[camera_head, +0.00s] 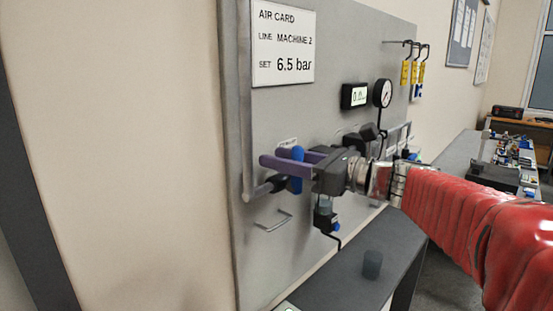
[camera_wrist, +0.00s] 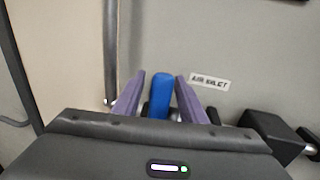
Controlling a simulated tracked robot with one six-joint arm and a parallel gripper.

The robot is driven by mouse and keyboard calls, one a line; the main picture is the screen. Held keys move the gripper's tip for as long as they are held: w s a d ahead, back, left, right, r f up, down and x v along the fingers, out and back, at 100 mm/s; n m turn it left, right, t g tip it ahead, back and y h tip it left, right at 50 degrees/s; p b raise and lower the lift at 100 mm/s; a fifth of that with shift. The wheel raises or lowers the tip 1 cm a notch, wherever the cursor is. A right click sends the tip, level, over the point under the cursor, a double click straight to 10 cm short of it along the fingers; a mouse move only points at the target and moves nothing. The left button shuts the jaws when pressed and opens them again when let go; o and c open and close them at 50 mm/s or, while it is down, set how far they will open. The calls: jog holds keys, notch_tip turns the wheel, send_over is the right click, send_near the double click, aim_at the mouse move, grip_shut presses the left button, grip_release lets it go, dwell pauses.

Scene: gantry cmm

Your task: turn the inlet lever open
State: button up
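The blue inlet lever (camera_head: 297,172) stands upright at the pipe on the grey panel. In the wrist view the lever (camera_wrist: 161,96) lies between the two purple fingers of my gripper (camera_wrist: 160,78). A small gap shows on each side of it, so the gripper is open around the lever and not clamped. In the head view my gripper (camera_head: 270,157) reaches in from the right, with its fingers either side of the lever. The "AIR INLET" label (camera_wrist: 209,81) is just right of the fingers. The lever's lower end is hidden by my gripper body.
A vertical grey pipe (camera_head: 246,100) runs at the panel's left side. A card (camera_head: 283,43) reads 6.5 bar. A digital display (camera_head: 355,96) and a round gauge (camera_head: 382,93) are on the panel (camera_head: 330,60). A dark bench (camera_head: 345,262) stands below. Yellow tags (camera_head: 405,73) hang farther right.

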jog(key=shift+w+a, duration=0.1)
jog(key=shift+a, duration=0.1)
jog(key=shift+c, duration=0.5)
grip_shut()
jog(key=shift+a, duration=0.1)
